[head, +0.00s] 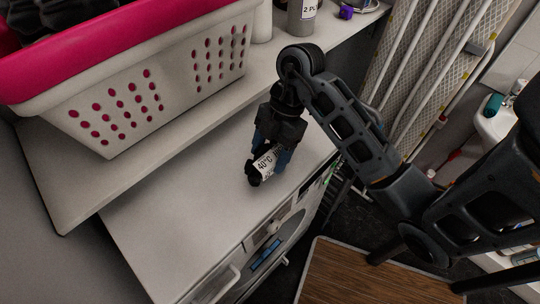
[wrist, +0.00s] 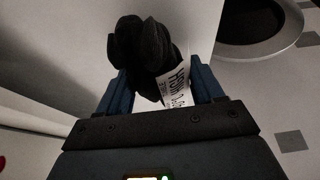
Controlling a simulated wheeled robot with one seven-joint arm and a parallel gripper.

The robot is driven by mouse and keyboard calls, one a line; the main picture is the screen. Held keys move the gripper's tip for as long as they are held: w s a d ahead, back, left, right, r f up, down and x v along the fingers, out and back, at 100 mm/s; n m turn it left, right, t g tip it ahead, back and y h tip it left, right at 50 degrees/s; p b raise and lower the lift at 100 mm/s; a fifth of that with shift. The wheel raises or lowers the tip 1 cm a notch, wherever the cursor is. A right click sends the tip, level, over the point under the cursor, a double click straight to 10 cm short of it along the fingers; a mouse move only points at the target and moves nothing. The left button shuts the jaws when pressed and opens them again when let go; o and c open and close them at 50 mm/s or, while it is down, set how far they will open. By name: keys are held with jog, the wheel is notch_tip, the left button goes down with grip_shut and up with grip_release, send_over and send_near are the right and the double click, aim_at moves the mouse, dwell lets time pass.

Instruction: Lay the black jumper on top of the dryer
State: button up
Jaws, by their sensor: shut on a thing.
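The black jumper (wrist: 140,48) is a small dark bundle with a white printed label (wrist: 176,82), between the two blue fingers of my gripper (wrist: 163,92). In the head view my gripper (head: 270,152) points down and is shut on the bundle; the label shows "40°C", and a dark end (head: 253,178) sticks out below. The dryer's flat pale top (head: 190,215) lies beneath, with the gripper over its right part. I cannot tell whether the jumper touches the top. The dryer's front, with a handle and round door (head: 265,262), faces lower right.
A pink-rimmed white laundry basket (head: 150,90) with dark contents stands on a shelf (head: 60,185) behind the dryer. A grey bottle (head: 301,18) and a purple item (head: 346,12) are further along it. An ironing board (head: 420,50) leans at right. The dryer's left top is bare.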

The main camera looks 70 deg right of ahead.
notch_tip(320, 180, down, 2)
jog(key=shift+f+b, duration=0.15)
jog(key=shift+b, duration=0.6)
jog(key=o, duration=1.1)
jog(key=shift+p+v, duration=0.75)
jog(key=shift+v, duration=0.65)
jog(key=shift+s+d+r, duration=0.15)
jog(key=shift+r, duration=0.35)
jog(key=shift+v, duration=4.15)
